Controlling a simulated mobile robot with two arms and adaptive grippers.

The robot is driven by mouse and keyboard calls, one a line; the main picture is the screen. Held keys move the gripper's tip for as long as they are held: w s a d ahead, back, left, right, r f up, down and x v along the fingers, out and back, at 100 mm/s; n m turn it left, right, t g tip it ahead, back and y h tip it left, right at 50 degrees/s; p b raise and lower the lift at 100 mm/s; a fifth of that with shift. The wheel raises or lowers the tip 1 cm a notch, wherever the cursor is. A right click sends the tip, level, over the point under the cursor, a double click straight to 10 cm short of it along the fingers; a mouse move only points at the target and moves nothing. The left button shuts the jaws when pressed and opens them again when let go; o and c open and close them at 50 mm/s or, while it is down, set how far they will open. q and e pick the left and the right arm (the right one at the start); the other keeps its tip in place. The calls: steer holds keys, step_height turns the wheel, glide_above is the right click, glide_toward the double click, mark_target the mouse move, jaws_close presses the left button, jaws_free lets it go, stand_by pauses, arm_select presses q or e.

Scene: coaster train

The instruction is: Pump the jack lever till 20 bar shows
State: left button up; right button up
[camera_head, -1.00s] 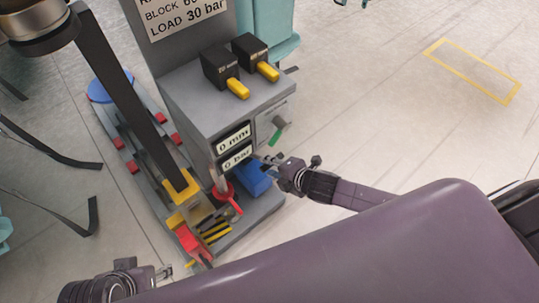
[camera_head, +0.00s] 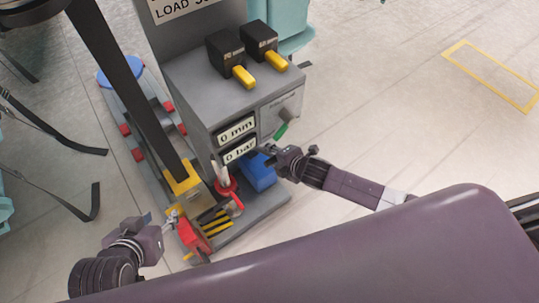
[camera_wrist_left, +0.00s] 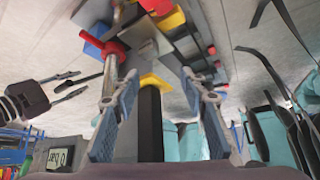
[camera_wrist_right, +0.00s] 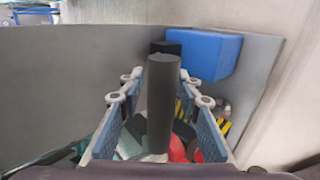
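The grey console's lower display (camera_head: 239,151) reads 0 bar and the upper display (camera_head: 236,131) reads 0 mm. At its foot is the jack, with a red ring (camera_head: 229,188), a pale upright rod (camera_head: 215,171) and a red part (camera_head: 192,238). I cannot tell surely which part is the lever. My right gripper (camera_head: 267,153) is open by the console's lower front. In the right wrist view a dark cylinder (camera_wrist_right: 162,100) appears between its spread fingers, apart from both. My left gripper (camera_head: 172,219) is open beside the red part, with its fingers spread and nothing gripped.
A black post (camera_head: 125,90) runs diagonally down to a yellow block (camera_head: 183,179), close to my left gripper. A blue box (camera_head: 259,174) sits just below my right gripper. Black straps (camera_head: 75,203) lie on the floor at left. The floor at right is clear.

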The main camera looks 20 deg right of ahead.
steer(key=shift+w+a+f, duration=0.15)
steer(key=shift+w+f, duration=0.05)
steer(key=shift+f, duration=0.05)
steer(key=shift+c, duration=0.3)
jaws_close()
